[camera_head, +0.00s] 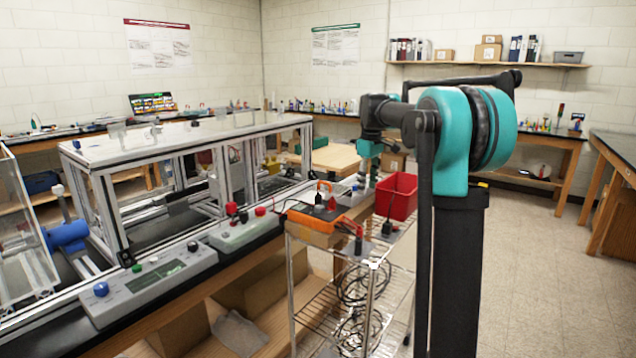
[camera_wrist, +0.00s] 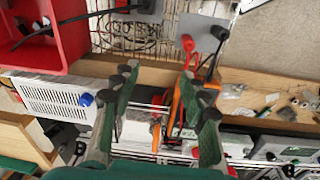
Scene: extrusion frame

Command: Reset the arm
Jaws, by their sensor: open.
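My arm rises at the right of the head view and bends over toward the left at its teal joint. My gripper (camera_head: 366,187) hangs down at the arm's far end, left of the red bin, and is small and partly hidden there. In the wrist view my gripper (camera_wrist: 158,84) has its green and dark fingers spread apart. Nothing is held between them. The bench edge and cables show below and beyond the fingers. I cannot tell the exact height above the bench.
The aluminium extrusion frame (camera_head: 105,210) stands on the bench at left, behind grey control boxes (camera_head: 155,286). Floor (camera_head: 545,270) at right is clear.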

